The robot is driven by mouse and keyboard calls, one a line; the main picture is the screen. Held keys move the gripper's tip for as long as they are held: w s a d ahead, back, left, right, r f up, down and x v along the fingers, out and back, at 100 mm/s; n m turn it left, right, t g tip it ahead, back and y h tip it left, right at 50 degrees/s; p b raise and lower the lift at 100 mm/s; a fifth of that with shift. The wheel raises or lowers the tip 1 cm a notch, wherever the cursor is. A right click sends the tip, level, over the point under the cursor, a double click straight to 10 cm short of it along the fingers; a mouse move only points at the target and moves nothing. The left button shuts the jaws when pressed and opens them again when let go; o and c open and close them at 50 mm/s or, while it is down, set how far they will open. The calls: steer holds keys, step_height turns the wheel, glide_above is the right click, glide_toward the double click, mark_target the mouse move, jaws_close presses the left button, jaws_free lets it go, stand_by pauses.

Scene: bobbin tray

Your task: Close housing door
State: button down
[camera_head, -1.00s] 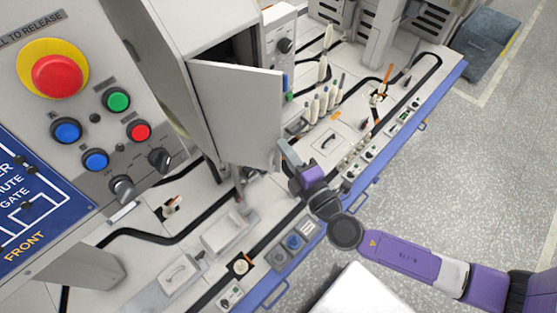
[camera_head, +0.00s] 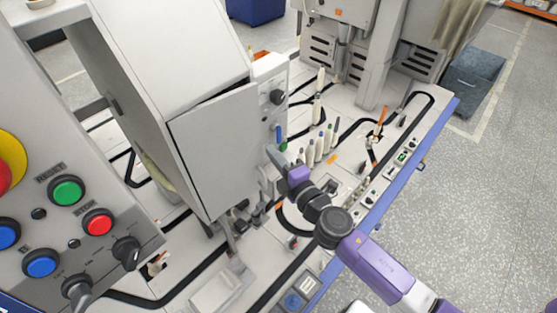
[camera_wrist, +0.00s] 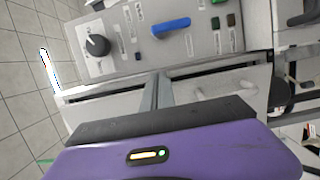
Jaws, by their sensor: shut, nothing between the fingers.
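The housing (camera_head: 165,50) is a tall white box at the upper left of the head view. Its flat grey door (camera_head: 218,150) lies almost flush over the opening. A thin dark gap shows along the door's top edge. My gripper (camera_head: 271,152) is beside the door's right edge, and its fingers are shut with nothing in them. In the wrist view the fingertips (camera_wrist: 158,78) point at a pale edge strip below a panel with a knob and a blue handle. I cannot tell whether the fingers touch the door.
A control panel (camera_head: 75,255) with coloured buttons and knobs stands close at the left. A side panel with a black knob (camera_head: 278,97) adjoins the door's right edge. Several upright bobbins (camera_head: 318,148) stand right of my gripper. The floor (camera_head: 480,220) at the right is clear.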

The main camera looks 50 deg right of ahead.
steer(key=shift+x, duration=0.9)
